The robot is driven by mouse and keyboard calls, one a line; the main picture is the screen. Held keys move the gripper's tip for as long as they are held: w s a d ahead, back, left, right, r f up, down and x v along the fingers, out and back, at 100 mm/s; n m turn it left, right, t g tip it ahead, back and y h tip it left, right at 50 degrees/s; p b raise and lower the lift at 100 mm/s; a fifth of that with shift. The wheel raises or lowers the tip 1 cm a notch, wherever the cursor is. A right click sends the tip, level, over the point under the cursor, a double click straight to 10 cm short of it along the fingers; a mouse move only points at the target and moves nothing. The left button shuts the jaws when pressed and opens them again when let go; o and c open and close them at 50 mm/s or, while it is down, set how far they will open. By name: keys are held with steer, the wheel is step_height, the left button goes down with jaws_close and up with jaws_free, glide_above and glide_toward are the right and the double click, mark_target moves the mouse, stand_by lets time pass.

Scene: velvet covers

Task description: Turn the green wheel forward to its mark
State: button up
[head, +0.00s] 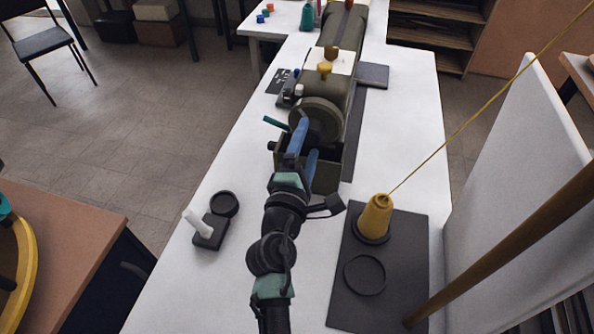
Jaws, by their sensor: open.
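A long olive-green machine (342,35) stands on the white table. A round olive-grey wheel (322,113) faces me at its near end, the likeliest green wheel. A short teal rod (275,122) juts out to its left. My gripper (307,140) is at the wheel's near side, with its blue fingers apart and nothing seen between them. The fingers overlap the wheel's lower left in the picture, and I cannot tell whether they touch it. The fingers and an open dark box (328,178) below crowd the wheel's lower part. I cannot make out a mark.
A yellow thread cone (376,218) stands on a dark mat (380,290) at right, its thread rising to the upper right. A white panel (520,190) borders the right.

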steer(key=s+a+b, duration=0.1)
steer(key=s+a, duration=0.1)
steer(key=s, duration=0.8)
steer(key=shift+s, duration=0.4)
steer(key=shift+a, duration=0.1)
